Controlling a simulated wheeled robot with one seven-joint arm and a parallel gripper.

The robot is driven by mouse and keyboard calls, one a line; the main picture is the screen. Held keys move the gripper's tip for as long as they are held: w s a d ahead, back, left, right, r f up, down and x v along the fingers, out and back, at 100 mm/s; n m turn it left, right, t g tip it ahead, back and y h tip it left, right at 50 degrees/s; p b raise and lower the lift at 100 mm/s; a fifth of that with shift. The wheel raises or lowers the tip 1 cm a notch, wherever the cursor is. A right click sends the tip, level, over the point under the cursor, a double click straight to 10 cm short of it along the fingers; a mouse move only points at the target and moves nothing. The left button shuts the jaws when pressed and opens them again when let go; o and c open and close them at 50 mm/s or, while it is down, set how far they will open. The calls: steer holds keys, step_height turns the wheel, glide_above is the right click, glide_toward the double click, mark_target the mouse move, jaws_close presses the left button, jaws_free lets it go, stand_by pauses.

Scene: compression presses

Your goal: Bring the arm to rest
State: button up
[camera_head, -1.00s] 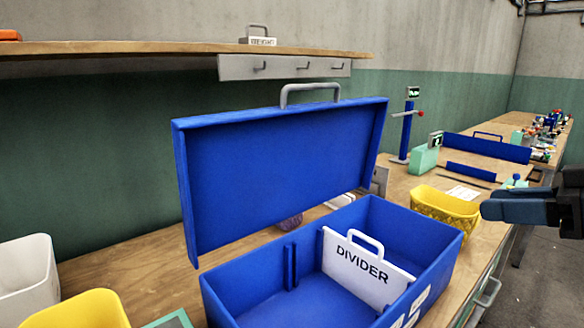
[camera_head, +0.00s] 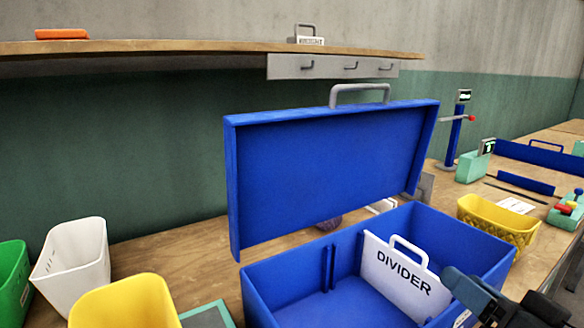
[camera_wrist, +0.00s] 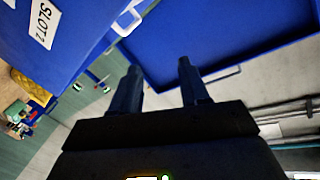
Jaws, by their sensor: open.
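My gripper (camera_head: 462,290) is at the lower right of the head view, in front of the blue box's right part. In the wrist view my gripper (camera_wrist: 157,85) has its two fingers apart with nothing between them. The blue box (camera_head: 290,275) stands open on the bench, its lid (camera_head: 330,170) raised and tilted back. A white divider (camera_head: 400,275) marked "DIVIDER" stands upright inside the box. In the wrist view the blue box (camera_wrist: 75,25) carries a "SLOT 2" label. The gripper hides part of the box's front right.
A yellow basket (camera_head: 490,222) stands right of the box. A white bin (camera_head: 75,262), a green bin (camera_head: 12,285) and a yellow bin (camera_head: 125,305) stand at the left. A shelf (camera_head: 200,47) with a weight (camera_head: 306,38) runs above. A blue post (camera_head: 455,135) stands behind right.

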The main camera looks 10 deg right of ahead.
steer(key=s+a+f+m+g+h, duration=0.1)
steer(key=s+a+f+h, duration=0.15)
steer(key=s+f, duration=0.4)
steer(key=s+a+f+m+g+h, duration=0.1)
steer(key=s+a+f, duration=0.35)
steer(key=s, duration=0.25)
steer(key=s+f+n+y+b, duration=0.1)
steer(key=s+n, duration=0.5)
steer(key=s, duration=1.1)
steer(key=shift+a+f+n+y+b, duration=0.4)
steer(key=shift+f+y, duration=0.15)
